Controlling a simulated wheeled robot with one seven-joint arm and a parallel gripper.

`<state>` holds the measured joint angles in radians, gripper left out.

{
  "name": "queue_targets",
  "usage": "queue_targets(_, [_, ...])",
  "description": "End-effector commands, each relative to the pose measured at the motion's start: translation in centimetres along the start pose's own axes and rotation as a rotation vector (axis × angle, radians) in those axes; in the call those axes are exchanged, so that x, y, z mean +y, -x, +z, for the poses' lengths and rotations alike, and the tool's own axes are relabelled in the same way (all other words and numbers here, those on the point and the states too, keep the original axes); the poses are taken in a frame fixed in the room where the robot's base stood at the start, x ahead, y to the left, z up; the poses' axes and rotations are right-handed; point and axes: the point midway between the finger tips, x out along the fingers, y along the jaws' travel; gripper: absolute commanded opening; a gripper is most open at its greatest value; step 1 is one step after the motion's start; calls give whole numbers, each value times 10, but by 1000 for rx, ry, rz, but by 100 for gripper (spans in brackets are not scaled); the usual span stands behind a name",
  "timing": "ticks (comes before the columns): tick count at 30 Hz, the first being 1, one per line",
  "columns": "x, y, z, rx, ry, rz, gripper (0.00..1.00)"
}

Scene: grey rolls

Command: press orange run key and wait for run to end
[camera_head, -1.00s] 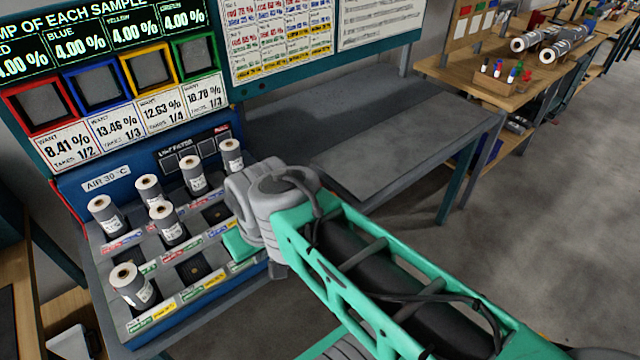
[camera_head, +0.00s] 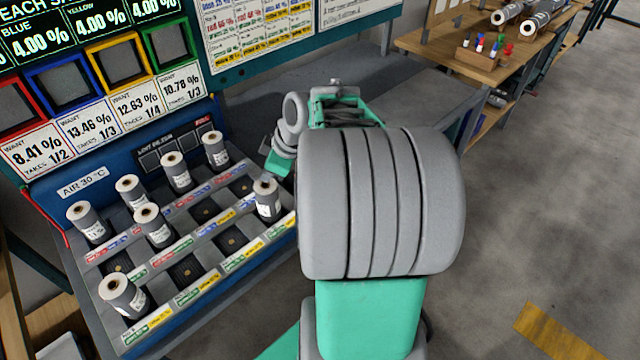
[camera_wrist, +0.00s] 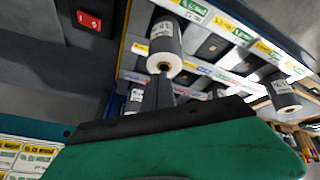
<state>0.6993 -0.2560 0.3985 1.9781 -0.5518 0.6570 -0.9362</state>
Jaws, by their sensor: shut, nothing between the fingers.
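I cannot pick out an orange run key in either view. The blue sample machine (camera_head: 70,185) stands at left in the head view, with grey rolls on its sloped rack, one of them (camera_head: 268,198) at the rack's right end. My gripper (camera_head: 279,158) shows only partly there, a green piece beside the machine's right side, behind my grey arm links. In the wrist view my gripper (camera_wrist: 163,88) is shut and empty, with dark fingers over a green body. Its tips appear near a roll (camera_wrist: 166,44); I cannot tell whether they touch. A small red switch (camera_wrist: 89,20) shows at upper left.
Above the rack are coloured square frames (camera_head: 120,62) and percentage cards (camera_head: 85,122). A grey bench (camera_head: 420,100) lies behind my arm. A wooden table (camera_head: 450,55) with rolls and small bottles stands at the back right. The floor at right is clear.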

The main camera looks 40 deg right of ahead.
Motion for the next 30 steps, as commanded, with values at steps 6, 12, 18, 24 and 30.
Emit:
queue_targets(6, [90, 4, 84, 168, 258, 121, 0])
queue_targets(12, [113, 13, 116, 219, 367, 201, 0])
queue_targets(18, [113, 13, 115, 220, 374, 203, 0])
queue_targets(24, [112, 10, 117, 219, 372, 202, 0])
queue_targets(30, [109, -7, 126, 220, 370, 201, 0])
